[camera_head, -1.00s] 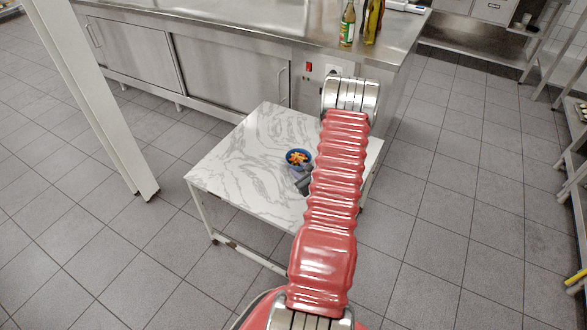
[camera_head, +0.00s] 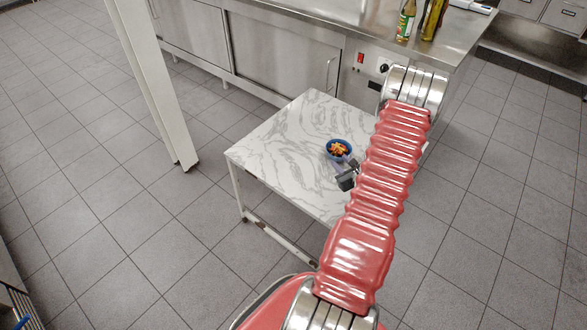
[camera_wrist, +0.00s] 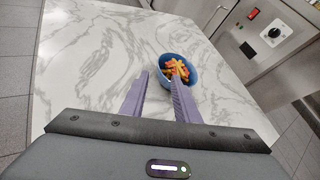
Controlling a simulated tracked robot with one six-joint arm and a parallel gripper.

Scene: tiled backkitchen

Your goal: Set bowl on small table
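The blue bowl (camera_head: 339,150) holds orange, red and yellow pieces of food. It sits upright, apparently resting on the small table with a white marble-patterned top (camera_head: 275,150). The bowl (camera_wrist: 194,84) also shows in the wrist view, with the table top (camera_wrist: 85,60) around it. My gripper (camera_wrist: 160,78) is open, its two purple fingers apart. The right finger overlaps the bowl and its food; the left finger is outside the bowl's left rim. I cannot tell whether either finger touches it. In the head view my gripper (camera_head: 346,178) is just in front of the bowl, partly hidden by my arm.
A steel counter (camera_head: 335,25) stands behind the table, with bottles (camera_head: 406,20) on top and a red switch (camera_head: 360,58) on its side. A white post (camera_head: 160,95) stands left of the table. The tiled floor is clear on both sides.

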